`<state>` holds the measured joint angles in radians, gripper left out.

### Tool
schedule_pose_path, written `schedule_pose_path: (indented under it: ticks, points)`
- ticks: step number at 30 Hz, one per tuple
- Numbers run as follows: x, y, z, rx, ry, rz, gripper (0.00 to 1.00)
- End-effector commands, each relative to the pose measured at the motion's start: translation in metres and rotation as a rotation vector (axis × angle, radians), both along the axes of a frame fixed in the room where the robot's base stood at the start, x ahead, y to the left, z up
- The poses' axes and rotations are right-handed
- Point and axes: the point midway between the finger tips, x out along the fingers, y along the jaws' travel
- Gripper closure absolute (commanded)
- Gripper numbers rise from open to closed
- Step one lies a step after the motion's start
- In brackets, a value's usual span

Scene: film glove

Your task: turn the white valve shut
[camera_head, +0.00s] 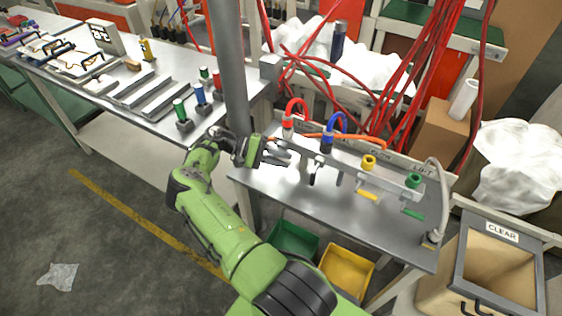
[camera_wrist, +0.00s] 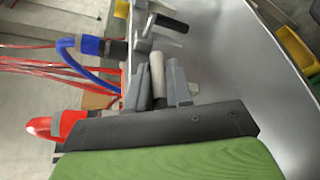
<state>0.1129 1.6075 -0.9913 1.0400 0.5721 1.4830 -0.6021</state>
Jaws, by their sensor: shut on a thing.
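The white valve's handle (camera_wrist: 157,70) shows in the wrist view as a pale cylinder between the two grey fingers of my gripper (camera_wrist: 160,88). In the head view my gripper (camera_head: 280,152) reaches from the left to the left end of the valve rail (camera_head: 350,160), just below the red hose fitting (camera_head: 288,126). It is shut on the handle. The fingers hide most of the white valve there, so its exact angle is hard to tell.
A black handle (camera_head: 314,175) under the blue fitting (camera_head: 327,143) is close to the right. Yellow (camera_head: 367,195) and green (camera_head: 413,214) handles are further along. A grey post (camera_head: 229,70) stands behind my arm. The bench front (camera_head: 330,215) is bare.

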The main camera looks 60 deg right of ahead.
Motion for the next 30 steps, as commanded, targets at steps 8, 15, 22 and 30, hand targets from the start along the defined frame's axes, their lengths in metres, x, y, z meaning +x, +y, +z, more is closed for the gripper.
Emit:
schedule_pose_path:
  ticks: [8,15,22,30]
  points:
    - [-0.0011,0.0012,-0.0024,0.008,0.049,-0.002,1.00]
    - [-0.0016,0.0013,-0.0022,0.008,0.051,-0.005,1.00]
    - [-0.0017,0.0011,-0.0022,0.008,0.050,-0.004,0.64]
    - [-0.0012,0.0004,-0.0007,0.003,0.048,-0.003,0.58]
